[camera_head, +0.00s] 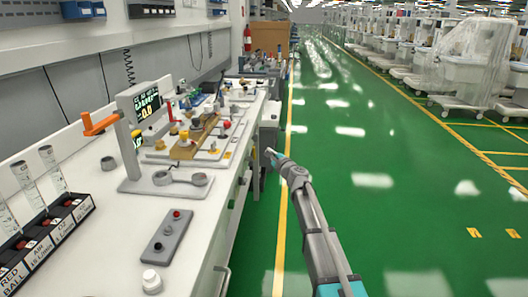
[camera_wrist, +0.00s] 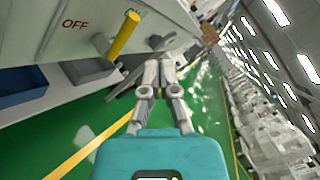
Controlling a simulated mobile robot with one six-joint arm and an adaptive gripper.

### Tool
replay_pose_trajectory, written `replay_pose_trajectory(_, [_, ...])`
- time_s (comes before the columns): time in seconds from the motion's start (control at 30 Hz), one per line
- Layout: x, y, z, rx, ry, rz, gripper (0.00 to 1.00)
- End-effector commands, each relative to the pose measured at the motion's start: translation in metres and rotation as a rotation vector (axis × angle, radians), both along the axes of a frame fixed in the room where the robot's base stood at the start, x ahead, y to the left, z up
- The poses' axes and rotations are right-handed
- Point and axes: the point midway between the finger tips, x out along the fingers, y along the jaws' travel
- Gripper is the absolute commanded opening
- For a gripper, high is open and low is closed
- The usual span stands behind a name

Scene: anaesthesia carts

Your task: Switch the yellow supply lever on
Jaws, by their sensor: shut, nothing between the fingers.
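The yellow lever (camera_wrist: 124,36) shows in the wrist view, on a pale panel (camera_wrist: 95,22) beside the word OFF. It looks tilted in that view, its free end toward the top. My gripper (camera_wrist: 160,58) is shut and empty, just right of the lever in the picture. I cannot tell whether it touches the lever. In the head view my gripper (camera_head: 271,154) is beside the right side of the white bench, below its top. The lever cannot be made out clearly there.
The white bench (camera_head: 115,258) carries an orange-handled stand (camera_head: 128,132), a grey two-button box (camera_head: 167,236) and a rack of labelled tubes (camera_head: 45,245). The green aisle (camera_head: 345,150) to the right is clear. Covered carts (camera_head: 470,65) stand beyond it.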

Motion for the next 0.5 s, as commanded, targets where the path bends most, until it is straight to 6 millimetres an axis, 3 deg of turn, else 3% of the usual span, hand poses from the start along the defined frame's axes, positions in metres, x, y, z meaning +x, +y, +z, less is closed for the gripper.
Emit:
replay_pose_trajectory(0.1, [-0.013, -0.011, 0.016, 0.000, 0.000, -0.001, 0.00])
replay_pose_trajectory(0.5, [-0.042, -0.039, 0.043, 0.001, 0.001, -0.001, 0.00])
